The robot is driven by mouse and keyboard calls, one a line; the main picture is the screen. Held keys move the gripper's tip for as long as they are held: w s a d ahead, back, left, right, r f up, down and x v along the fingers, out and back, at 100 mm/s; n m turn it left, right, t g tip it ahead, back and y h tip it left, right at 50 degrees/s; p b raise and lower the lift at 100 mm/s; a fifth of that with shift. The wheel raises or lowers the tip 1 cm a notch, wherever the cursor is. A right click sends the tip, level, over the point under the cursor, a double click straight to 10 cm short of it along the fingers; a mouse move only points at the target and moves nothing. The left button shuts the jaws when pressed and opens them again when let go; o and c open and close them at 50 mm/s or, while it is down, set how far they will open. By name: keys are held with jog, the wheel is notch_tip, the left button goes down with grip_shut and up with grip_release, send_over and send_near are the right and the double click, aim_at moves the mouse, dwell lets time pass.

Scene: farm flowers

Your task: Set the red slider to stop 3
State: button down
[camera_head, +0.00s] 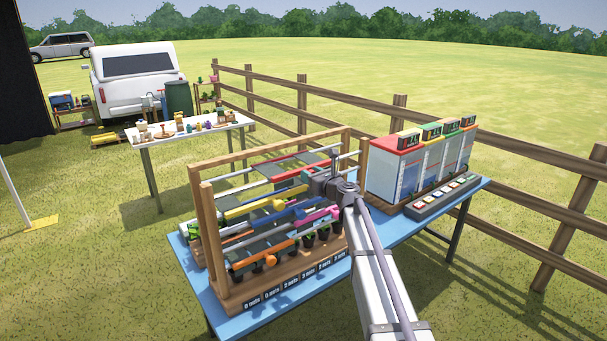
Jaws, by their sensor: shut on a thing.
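The rack is a wooden frame (209,234) on a blue table, with several coloured sliders on grey rails. The red slider (284,177) is on a rear rail, right of the middle, partly hidden by rails and my gripper. My gripper (314,184) reaches in from the right and is shut at the right end of the red slider; the exact contact is hidden. A yellow slider (250,208), a blue slider (287,216), a pink slider (318,216) and an orange slider (262,250) are on nearer rails. Label plates (297,287) line the front base.
Small dark pots (323,233) with plants stand under the front rails. The blue table (410,232) also carries a white cabinet (397,178) with coloured tops and a grey button panel (441,197). A wooden fence (520,207) runs behind. A white table (190,134) stands farther back.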

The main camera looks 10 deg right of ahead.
jog(key=c, duration=0.7)
grip_release()
jog(key=shift+s+d, duration=0.1)
jog(key=v, duration=1)
jog(key=shift+s+d, duration=0.15)
jog(key=shift+s, duration=0.1)
